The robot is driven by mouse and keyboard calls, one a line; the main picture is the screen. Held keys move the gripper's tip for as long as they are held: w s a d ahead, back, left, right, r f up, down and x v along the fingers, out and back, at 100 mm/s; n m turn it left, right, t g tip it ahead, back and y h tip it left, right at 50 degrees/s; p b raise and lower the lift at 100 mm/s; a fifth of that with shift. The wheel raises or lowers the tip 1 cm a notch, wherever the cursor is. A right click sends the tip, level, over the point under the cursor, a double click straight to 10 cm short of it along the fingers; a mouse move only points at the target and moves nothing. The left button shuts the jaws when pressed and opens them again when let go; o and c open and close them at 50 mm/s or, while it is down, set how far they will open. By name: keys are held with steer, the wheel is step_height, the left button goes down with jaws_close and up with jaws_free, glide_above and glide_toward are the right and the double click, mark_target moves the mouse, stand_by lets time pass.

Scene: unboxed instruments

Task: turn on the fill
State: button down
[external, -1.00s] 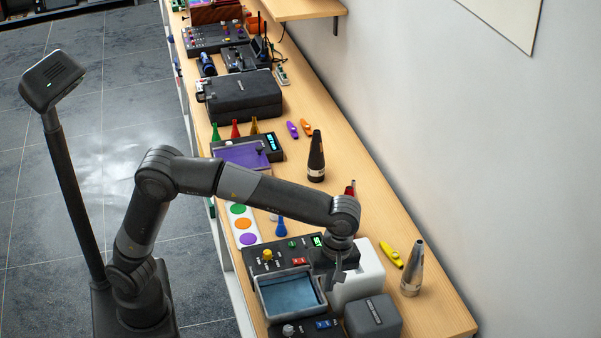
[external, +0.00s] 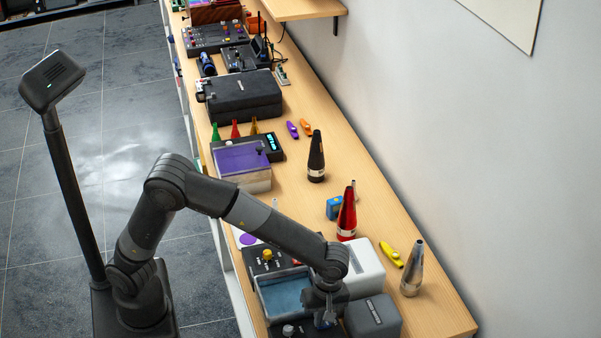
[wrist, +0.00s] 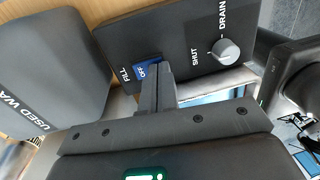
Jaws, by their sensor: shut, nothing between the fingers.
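The fill switch (wrist: 148,72) is a small blue rocker beside the white word FILL on a dark control panel (wrist: 185,25) in the wrist view. Its white lettering is small and seems to read OFF. My gripper (wrist: 164,72) is shut and empty, with its fingertips right by the switch and covering part of it. I cannot tell whether they touch it. In the external view my gripper (external: 325,319) is low over the near end of the bench and hides the switch.
A grey drain knob (wrist: 226,51) shares the panel. A dark box (wrist: 40,75) lettered USED WA stands beside it. In the external view, a water tray (external: 262,298), a white box (external: 366,268) and a red cone (external: 347,215) are close to my arm.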

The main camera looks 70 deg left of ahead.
steer(key=shift+s+f, duration=0.1)
steer(key=shift+f, duration=0.1)
stand_by(0.3)
steer(key=shift+w+r, duration=0.15)
steer(key=shift+w, duration=0.65)
step_height(320, 180, up, 14)
steer(key=w, duration=0.1)
steer(key=shift+w, duration=0.35)
